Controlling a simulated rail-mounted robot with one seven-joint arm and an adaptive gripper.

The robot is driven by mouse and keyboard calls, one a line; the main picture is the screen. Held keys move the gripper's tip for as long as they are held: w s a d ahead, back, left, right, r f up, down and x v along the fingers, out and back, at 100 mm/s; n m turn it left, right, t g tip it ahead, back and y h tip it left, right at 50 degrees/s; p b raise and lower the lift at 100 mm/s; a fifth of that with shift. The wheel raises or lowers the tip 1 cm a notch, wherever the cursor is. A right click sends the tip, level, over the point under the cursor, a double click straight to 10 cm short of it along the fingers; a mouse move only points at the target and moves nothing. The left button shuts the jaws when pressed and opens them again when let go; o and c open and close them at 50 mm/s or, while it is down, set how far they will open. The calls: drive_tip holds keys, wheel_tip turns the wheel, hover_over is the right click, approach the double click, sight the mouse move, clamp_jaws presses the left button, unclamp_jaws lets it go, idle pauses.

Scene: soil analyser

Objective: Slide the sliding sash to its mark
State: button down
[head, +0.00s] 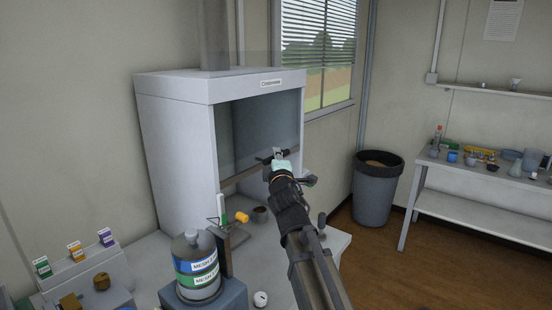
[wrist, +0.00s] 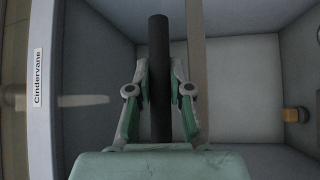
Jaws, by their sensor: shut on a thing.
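The sliding sash (head: 240,178) is a clear pane with a grey-brown bottom rail across the front opening of the white hood (head: 175,140). The rail stands partway up, with an open gap below it. A dark bar handle (wrist: 160,40) runs alongside the rail (wrist: 197,50) in the wrist view. My gripper (head: 277,157) is at the right half of the rail. In the wrist view my gripper (wrist: 160,75) is shut on the handle, one finger on each side. I cannot make out the sash's mark in either view.
A yellow-ended item (head: 241,217) and a dark cup (head: 260,214) sit under the hood's opening. A bin (head: 375,190) and a side table (head: 480,180) stand to the right.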

wheel_tip(320, 180, down, 13)
drive_tip(key=b, duration=1.1)
drive_tip(key=c, duration=1.1)
unclamp_jaws()
drive_tip(key=shift+o, duration=0.2)
drive_tip(key=v, duration=1.2)
